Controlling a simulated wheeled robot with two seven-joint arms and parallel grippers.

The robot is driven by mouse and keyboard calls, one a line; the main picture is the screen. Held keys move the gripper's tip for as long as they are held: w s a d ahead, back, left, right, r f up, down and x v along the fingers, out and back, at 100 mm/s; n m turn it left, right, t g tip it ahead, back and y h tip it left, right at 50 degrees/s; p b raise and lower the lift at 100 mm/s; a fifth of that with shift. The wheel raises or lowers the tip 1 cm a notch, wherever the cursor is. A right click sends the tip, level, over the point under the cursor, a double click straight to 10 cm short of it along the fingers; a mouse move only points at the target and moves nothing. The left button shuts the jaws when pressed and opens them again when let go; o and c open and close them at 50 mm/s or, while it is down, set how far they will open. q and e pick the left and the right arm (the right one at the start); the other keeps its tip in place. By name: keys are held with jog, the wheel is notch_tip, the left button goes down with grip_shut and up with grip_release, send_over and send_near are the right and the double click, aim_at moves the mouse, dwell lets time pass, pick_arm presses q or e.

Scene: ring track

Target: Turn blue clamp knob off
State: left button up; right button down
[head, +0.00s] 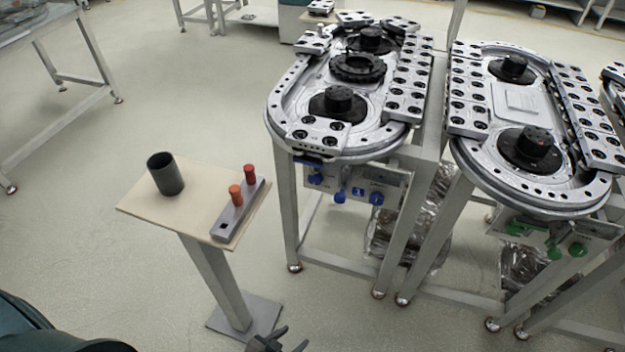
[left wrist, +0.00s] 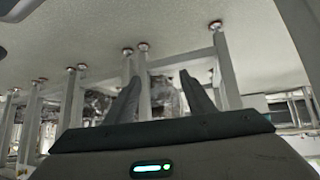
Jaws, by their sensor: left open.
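Several blue knobs sit on the front panel (head: 352,184) under the left ring track (head: 290,110): one at the left (head: 316,180), one in the middle (head: 340,197) and one at the right (head: 376,198). I cannot tell from the picture which is the clamp knob or how each is turned. My left gripper (head: 288,342) shows at the bottom edge of the head view, open and empty, well short of the panel and low. In the left wrist view its two fingers (left wrist: 160,92) stand apart with nothing between them. My right gripper is not in view.
A small stand (head: 150,203) holds a dark cup (head: 165,174) and a grey block (head: 240,212) with orange and red pegs. It stands left of the track. A second track (head: 470,150) with green knobs (head: 554,253) is at the right. The floor between stand and track is clear.

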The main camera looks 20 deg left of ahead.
pick_arm(q)
jog(key=w+a+r+n+t+p, duration=0.1)
jog(key=w+r+t, duration=0.2)
jog(key=r, duration=0.9)
jog(key=w+a+r+n+t+y+p, duration=0.1)
jog(key=w+r, duration=0.4)
jog(key=r, duration=0.7)
jog(key=w+a+r+n+t+y+p, duration=0.1)
jog(key=w+r+t, duration=0.3)
jog(key=r, duration=0.8)
jog(key=shift+w+a+t+p, duration=0.2)
jog(key=shift+t+p, duration=0.4)
jog(key=shift+p, duration=0.15)
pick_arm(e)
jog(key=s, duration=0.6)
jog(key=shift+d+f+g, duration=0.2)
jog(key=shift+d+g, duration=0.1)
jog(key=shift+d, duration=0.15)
pick_arm(q)
jog(key=shift+w+r, duration=0.1)
send_near(314, 180)
jog(key=w, duration=0.7)
jog(key=shift+w+d, duration=0.25)
jog(key=shift+w, duration=0.7)
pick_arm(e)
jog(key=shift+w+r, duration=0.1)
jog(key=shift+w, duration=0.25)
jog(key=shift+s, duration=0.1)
